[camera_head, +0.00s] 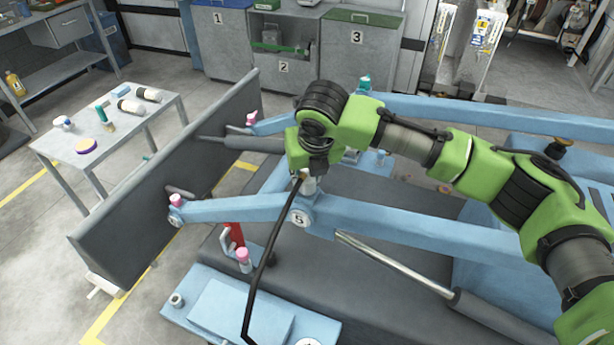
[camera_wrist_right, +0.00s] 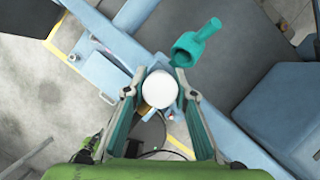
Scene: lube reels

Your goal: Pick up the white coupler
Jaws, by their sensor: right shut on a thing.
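The white coupler (camera_wrist_right: 160,88) shows in the right wrist view as a round white end between the two fingers. My right gripper (camera_wrist_right: 158,98) is shut on it, with a finger along each side. In the head view my right gripper (camera_head: 307,171) points down over the blue arm marked 5, and a small pale piece of the coupler (camera_head: 309,186) shows beneath it. The gripper hides the rest there. I cannot tell whether the coupler still touches its seat. My left gripper is not in view.
A teal coupler (camera_wrist_right: 198,45) is close beside the right finger. A black hose (camera_head: 264,265) hangs below the gripper. Pink-capped fittings (camera_head: 243,255) stand on the blue machine. A grey table (camera_head: 60,146) with bottles is at the left, and numbered bins (camera_head: 360,55) stand behind.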

